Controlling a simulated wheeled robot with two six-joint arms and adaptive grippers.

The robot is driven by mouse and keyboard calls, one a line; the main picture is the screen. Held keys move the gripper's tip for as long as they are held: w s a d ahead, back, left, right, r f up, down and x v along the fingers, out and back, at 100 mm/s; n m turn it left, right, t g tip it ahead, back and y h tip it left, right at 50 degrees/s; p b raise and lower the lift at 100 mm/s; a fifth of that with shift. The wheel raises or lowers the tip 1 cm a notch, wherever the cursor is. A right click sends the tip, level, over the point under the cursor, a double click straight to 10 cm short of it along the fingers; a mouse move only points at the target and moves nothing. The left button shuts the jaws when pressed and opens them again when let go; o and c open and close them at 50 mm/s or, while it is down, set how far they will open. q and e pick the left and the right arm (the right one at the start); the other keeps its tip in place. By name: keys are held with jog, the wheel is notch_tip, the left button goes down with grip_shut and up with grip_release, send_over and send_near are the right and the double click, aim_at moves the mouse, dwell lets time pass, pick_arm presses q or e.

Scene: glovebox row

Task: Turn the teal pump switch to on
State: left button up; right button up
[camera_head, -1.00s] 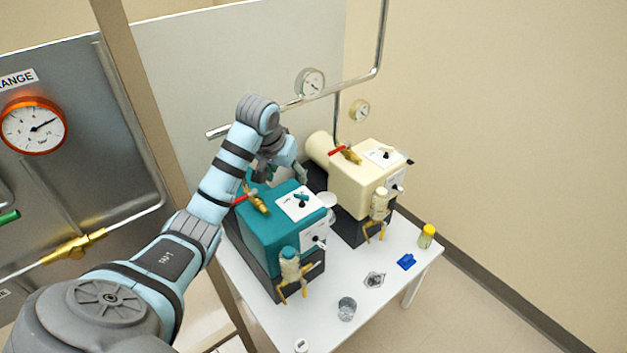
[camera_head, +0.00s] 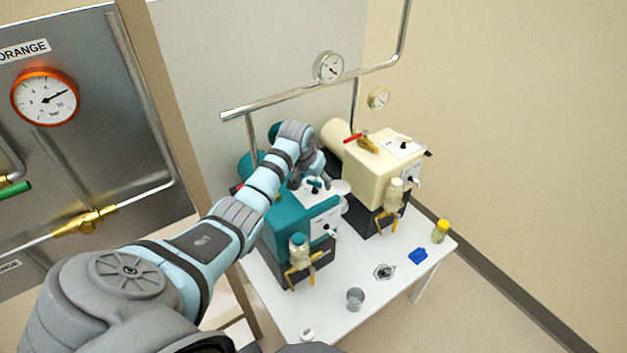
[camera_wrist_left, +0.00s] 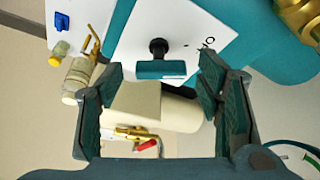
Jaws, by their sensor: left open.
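The teal pump (camera_head: 287,218) stands on the white table, with a white switch plate (camera_head: 308,193) on its top. The teal switch (camera_wrist_left: 160,68) is a short bar handle on the plate, beside a black knob-like part. It also shows in the head view (camera_head: 315,185), partly hidden by my gripper. My left gripper (camera_head: 306,178) is right above the plate. In the left wrist view its open fingers (camera_wrist_left: 160,80) stand on either side of the switch bar, with gaps on both sides. The plate lettering is cut off. My right gripper is not seen.
A cream pump (camera_head: 368,178) stands close to the right of the teal one. A pipe with a gauge (camera_head: 328,67) runs behind. A glass beaker (camera_head: 355,298), a blue item (camera_head: 418,256) and a yellow-capped jar (camera_head: 440,231) are at the table's front and right.

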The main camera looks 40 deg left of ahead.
pick_arm(q)
jog(key=shift+s+r, duration=0.15)
jog(key=shift+s, duration=0.1)
jog(key=shift+c, duration=1.2)
jog(key=c, duration=0.9)
